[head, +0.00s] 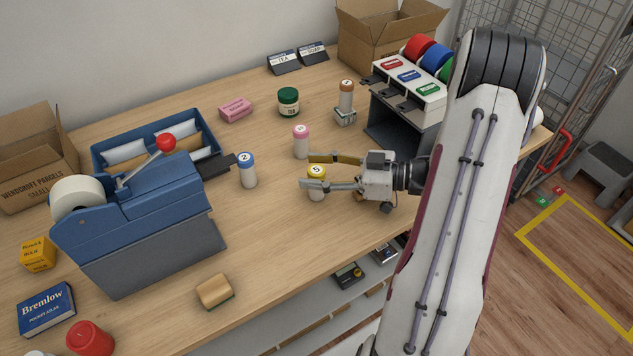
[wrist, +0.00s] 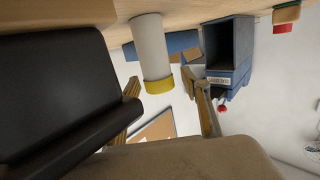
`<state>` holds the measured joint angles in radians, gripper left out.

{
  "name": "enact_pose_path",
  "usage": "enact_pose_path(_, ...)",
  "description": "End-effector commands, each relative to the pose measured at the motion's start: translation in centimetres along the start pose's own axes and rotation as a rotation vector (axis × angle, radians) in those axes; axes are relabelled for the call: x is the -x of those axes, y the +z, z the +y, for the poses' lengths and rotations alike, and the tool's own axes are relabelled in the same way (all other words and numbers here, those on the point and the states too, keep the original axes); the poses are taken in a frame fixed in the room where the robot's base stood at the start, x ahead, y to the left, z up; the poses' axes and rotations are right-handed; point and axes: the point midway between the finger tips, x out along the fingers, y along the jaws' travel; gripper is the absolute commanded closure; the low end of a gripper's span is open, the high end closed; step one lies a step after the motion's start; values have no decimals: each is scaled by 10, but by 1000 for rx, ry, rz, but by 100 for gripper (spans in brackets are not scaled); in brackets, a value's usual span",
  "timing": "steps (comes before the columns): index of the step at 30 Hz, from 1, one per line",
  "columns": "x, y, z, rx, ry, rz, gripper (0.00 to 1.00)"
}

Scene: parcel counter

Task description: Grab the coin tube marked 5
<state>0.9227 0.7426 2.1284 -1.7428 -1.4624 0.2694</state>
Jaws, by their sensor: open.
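The coin tube marked 5 (head: 316,194) is white with a yellow cap and stands upright on the counter. In the wrist view the picture is upside down, and the tube (wrist: 151,50) hangs from the counter at the top, its yellow cap lowest. My gripper (head: 312,171) is open and lies level from the right, its fingertips on either side of the tube in the head view. The near finger hides part of the tube's body. In the wrist view both fingers (wrist: 167,88) show, apart, with the tube between their lines. I cannot see contact.
A blue-capped tube marked 2 (head: 248,176) stands to the left, and a pink-capped tube (head: 301,147) just behind my gripper. An orange-capped tube (head: 346,97) stands on a small block farther back. The blue tape machine (head: 140,215) fills the left. The counter in front is mostly clear.

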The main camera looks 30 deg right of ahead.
Motion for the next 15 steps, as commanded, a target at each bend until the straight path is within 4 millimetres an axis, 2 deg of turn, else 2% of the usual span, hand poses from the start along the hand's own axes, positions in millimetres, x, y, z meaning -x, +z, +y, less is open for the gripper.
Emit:
enact_pose_path(13,0,0,0,0,0,0,53)
enact_pose_path(14,0,0,0,0,0,0,56)
enact_pose_path(15,0,0,0,0,0,0,66)
